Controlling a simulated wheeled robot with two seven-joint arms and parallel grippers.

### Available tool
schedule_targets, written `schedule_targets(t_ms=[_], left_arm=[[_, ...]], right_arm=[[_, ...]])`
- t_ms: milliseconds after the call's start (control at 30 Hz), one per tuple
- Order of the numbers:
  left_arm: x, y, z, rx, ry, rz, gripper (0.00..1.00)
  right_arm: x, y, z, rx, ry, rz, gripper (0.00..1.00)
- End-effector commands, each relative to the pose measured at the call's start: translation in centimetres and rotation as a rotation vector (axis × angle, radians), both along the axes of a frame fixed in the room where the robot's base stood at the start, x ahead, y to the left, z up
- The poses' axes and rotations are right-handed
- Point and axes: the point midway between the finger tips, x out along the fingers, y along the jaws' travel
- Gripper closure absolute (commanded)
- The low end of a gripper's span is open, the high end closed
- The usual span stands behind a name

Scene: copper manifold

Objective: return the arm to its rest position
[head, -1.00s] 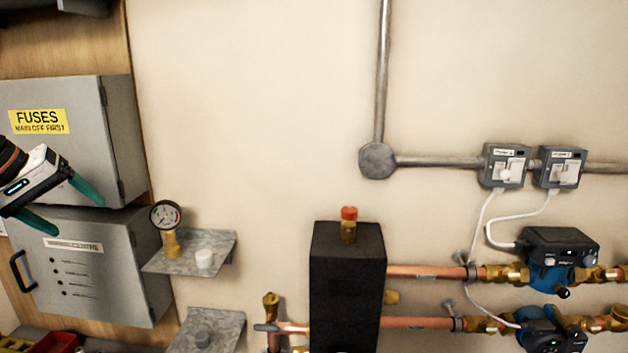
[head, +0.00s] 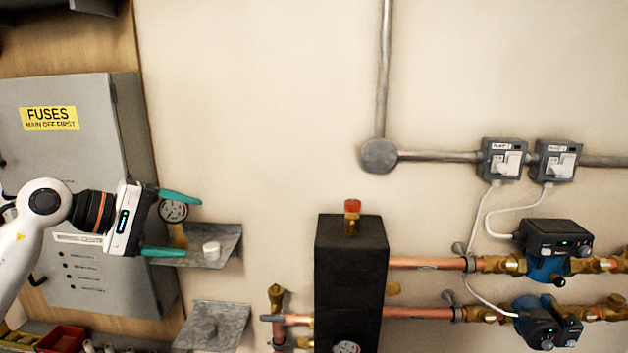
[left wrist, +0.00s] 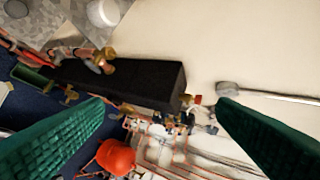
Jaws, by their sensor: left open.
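My left gripper (head: 178,223) is in the left part of the head view, in front of the grey cabinets and the upper shelf's left end. Its two green fingers are spread wide and point right, with nothing between them that I can see it holding. The same fingers show at the lower left and right of the left wrist view (left wrist: 165,125). Behind the gripper in the head view is the pressure gauge (head: 173,210) on its brass fitting, partly covered. My right gripper does not show.
A metal shelf (head: 225,235) carries a white cap (head: 211,250). A lower shelf (head: 205,330) is below it. The black manifold block (head: 350,270) stands right of them, with copper pipes (head: 425,263) and pumps (head: 555,240) beyond. The bare wall (head: 260,100) above is clear.

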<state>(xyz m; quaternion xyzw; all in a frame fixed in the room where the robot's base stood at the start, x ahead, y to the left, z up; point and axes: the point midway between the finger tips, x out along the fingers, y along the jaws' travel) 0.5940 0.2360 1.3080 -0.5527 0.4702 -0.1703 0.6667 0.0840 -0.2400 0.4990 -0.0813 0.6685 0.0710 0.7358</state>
Motion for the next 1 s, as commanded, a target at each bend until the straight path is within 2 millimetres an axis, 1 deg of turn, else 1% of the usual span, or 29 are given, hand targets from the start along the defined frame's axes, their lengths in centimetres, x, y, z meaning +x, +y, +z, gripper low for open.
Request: schedule_targets(t_ms=[33,67,100,133,167,200,267,300,367,400,467,500,567,600,633,667,700,767,800,867,900,967,1000], left_arm=[[-0.4,-2.6,-0.8,-0.137,0.045,-0.011,0.19],[-0.7,-4.1,-1.0,-0.237,0.077,-0.013,0.19],[-1.1,-5.9,-1.0,-0.387,0.133,-0.012,0.19],[-1.5,-7.2,-1.0,-0.509,0.186,-0.01,0.19],[-1.9,-8.2,-0.8,-0.639,0.243,-0.004,0.19],[-2.4,-9.2,-0.7,-0.813,0.331,0.006,0.19],[-3.0,-9.8,-0.5,-1.077,0.477,0.03,0.19],[-3.2,-9.7,-0.6,-1.253,0.583,0.052,0.19],[-3.4,-8.9,-1.3,-1.517,0.751,0.093,0.19],[-3.5,-8.1,-2.1,-1.694,0.865,0.128,0.19],[-3.6,-6.5,-4.1,-1.96,1.039,0.188,0.19],[-3.7,-5.3,-5.8,-2.139,1.152,0.236,0.19],[-4.2,-3.5,-9.2,-2.409,1.315,0.321,0.19],[-4.8,-2.4,-11.9,-2.591,1.412,0.386,0.19],[-5.5,-1.6,-14.0,-2.727,1.478,0.44,0.19],[-6.3,-1.0,-16.0,2.616,-1.404,-0.453,0.19],[-7.5,-0.4,-18.7,2.462,-1.296,-0.465,0.19],[-9.8,0.2,-22.7,2.251,-1.133,-0.481,0.19],[-11.5,0.4,-25.2,2.121,-1.026,-0.49,0.19],[-14.3,0.5,-28.4,1.952,-0.875,-0.501,0.19],[-16.1,0.4,-30.1,1.857,-0.788,-0.505,0.19],[-18.5,0.1,-32.1,1.741,-0.673,-0.512,0.19],[-20.0,-0.1,-33.3,1.674,-0.604,-0.516,0.19]], right_arm=[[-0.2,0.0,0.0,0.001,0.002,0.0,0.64],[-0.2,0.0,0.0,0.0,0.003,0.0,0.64],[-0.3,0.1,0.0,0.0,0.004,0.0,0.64],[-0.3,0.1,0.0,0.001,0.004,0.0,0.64],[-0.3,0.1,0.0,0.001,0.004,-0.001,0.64],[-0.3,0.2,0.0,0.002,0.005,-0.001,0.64],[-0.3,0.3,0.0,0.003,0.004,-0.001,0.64],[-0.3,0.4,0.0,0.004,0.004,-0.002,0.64],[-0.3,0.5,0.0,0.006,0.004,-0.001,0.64],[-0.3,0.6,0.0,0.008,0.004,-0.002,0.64],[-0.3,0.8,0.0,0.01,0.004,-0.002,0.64],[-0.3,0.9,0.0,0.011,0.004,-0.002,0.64],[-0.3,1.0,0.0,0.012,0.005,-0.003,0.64],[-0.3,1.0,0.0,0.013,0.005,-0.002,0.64],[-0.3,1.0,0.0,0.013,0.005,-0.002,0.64],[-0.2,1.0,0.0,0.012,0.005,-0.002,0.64],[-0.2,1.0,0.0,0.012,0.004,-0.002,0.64],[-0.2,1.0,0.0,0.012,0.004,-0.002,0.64],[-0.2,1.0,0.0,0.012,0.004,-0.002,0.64],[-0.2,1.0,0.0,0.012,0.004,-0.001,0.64],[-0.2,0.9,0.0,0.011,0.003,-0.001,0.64],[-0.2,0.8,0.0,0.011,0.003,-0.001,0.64],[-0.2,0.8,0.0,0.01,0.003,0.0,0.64]])
